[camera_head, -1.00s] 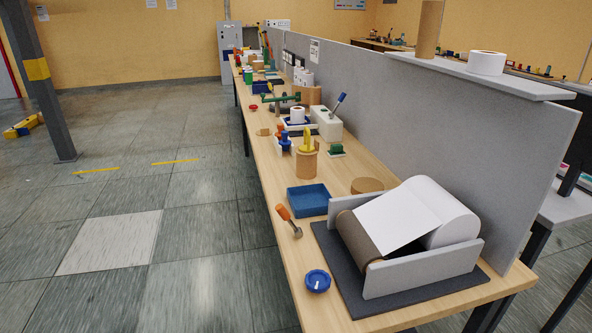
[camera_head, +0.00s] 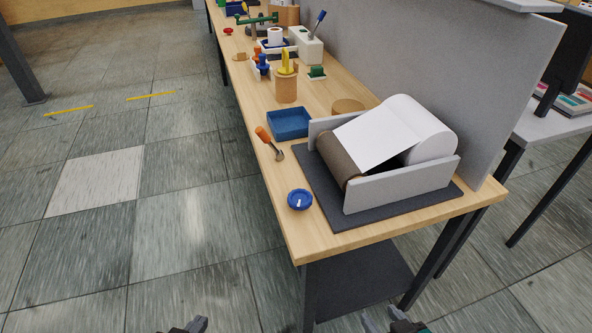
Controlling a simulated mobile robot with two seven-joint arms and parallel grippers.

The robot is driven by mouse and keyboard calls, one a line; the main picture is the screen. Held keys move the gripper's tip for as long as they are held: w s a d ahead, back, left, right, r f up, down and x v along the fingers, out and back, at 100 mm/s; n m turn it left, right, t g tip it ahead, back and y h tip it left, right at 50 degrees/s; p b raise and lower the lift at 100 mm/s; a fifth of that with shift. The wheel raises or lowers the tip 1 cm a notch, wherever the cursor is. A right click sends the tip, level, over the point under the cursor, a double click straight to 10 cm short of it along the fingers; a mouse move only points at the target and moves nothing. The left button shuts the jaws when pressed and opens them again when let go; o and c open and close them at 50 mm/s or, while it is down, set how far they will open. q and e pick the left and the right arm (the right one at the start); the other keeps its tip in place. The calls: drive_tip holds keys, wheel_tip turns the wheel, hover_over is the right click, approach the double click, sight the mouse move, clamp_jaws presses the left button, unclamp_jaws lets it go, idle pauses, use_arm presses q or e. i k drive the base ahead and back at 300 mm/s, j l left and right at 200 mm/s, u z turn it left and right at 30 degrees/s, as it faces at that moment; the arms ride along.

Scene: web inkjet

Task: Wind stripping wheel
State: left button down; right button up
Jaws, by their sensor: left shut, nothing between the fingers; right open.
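A grey stand holds a white paper roll (camera_head: 432,135) at the right and a brown roller (camera_head: 338,160) at the left. A white sheet (camera_head: 375,138) stretches between them, over the gap. The stand's front side panel (camera_head: 400,184) hides the rollers' near ends. I cannot tell for sure which part is the stripping wheel. A round blue knob (camera_head: 300,200) with a white mark sits on the table left of the stand. My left gripper (camera_head: 198,323) is shut and empty at the bottom edge. My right gripper (camera_head: 383,320) is open and empty, also at the bottom edge. Both are well short of the table.
The stand rests on a dark mat (camera_head: 397,206) on the wooden table (camera_head: 352,238). An orange-handled tool (camera_head: 268,143), a blue tray (camera_head: 288,124) and a wooden cup (camera_head: 286,88) lie behind the knob. A grey partition (camera_head: 420,70) runs along the right. The floor at left is clear.

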sight(298, 199)
drive_tip(key=u, duration=1.25)
drive_tip(key=k+l+u, duration=0.15)
drive_tip(key=l, duration=0.2)
drive_tip(key=k+l+u, duration=0.15)
drive_tip(key=l, duration=0.2)
drive_tip(key=k, duration=0.05)
